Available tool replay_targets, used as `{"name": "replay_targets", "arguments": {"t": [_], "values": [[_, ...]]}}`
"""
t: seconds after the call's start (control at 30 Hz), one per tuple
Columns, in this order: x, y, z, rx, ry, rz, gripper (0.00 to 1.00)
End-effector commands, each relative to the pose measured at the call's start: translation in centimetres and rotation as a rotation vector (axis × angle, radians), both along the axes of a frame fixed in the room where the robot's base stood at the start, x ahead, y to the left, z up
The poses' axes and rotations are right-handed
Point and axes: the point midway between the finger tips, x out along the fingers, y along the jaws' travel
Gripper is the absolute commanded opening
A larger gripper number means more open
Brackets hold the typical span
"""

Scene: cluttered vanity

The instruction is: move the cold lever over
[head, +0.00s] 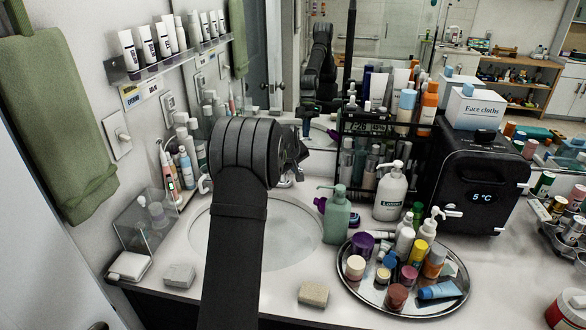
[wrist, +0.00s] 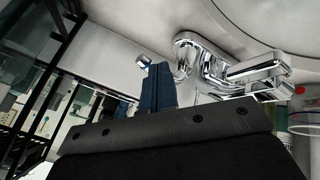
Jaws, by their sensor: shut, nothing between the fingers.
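A small chrome end (wrist: 142,62), which looks like the cold lever's, shows just left of my fingertips. My gripper (wrist: 156,70) is shut and empty, close to that end; I cannot tell whether they touch. In the head view, my gripper (head: 298,168) is over the back right of the sink, partly hidden by my arm. A chrome lever end (head: 205,184) shows left of my arm; most of the faucet is hidden.
The sink basin (head: 285,235) lies below my arm. A green pump bottle (head: 337,218) and a white pump bottle (head: 390,192) stand right of it. A black rack (head: 372,150) and a crowded round tray (head: 445,305) are farther right.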

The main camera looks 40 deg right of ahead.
Motion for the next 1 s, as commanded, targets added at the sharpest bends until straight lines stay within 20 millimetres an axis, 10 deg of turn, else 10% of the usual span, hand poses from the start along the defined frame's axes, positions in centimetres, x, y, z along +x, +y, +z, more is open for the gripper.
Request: {"name": "replay_targets", "arguments": {"t": [0.47, 1.0], "values": [[-0.1, 0.0, 0.2, 0.000, 0.000, -0.001, 0.00], [-4.1, 2.1, 7.0, -0.001, -0.001, -0.001, 0.00]]}}
